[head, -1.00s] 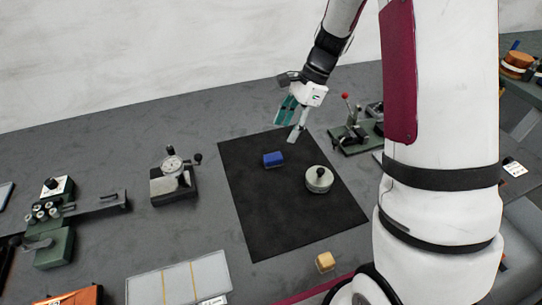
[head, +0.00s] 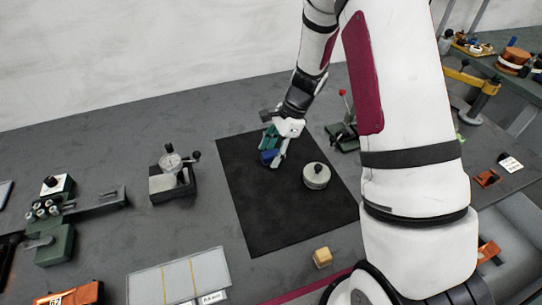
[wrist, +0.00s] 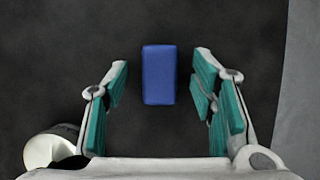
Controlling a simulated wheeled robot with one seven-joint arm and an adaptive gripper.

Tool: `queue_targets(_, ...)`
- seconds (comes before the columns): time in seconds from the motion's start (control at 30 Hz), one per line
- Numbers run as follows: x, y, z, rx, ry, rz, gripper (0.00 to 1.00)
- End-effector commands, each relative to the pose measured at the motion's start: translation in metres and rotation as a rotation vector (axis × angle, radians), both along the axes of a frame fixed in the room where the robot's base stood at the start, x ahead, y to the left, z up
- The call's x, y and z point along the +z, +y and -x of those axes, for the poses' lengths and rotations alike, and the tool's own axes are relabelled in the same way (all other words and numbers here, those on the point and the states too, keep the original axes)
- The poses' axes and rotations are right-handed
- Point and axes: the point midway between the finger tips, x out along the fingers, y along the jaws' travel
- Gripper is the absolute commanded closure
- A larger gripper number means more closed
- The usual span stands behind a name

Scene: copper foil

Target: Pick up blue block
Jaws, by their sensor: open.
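The blue block (head: 268,156) lies on the black mat (head: 290,225) near its upper part, partly covered by my gripper in the head view. In the wrist view the blue block (wrist: 159,75) is upright in the picture, centred between the fingers toward their tips. My gripper (head: 271,153) is over the block, pointing down. In the wrist view my gripper (wrist: 160,72) is open, with its teal pads on either side of the block and a visible gap on both sides. How high the fingers are above the mat is hard to tell.
A round metal pot with a knob (head: 316,175) stands on the mat right of the block; it also shows in the wrist view (wrist: 50,148). A dial gauge stand (head: 173,175) is left of the mat. The front mat is clear.

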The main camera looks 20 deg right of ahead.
Motion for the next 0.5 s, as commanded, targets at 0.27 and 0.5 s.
queue_targets(0.27,0.0002,-0.0002,0.0001,0.000,0.000,0.000,0.85)
queue_targets(0.5,0.0003,-0.0002,0.0001,0.000,0.000,0.000,1.00)
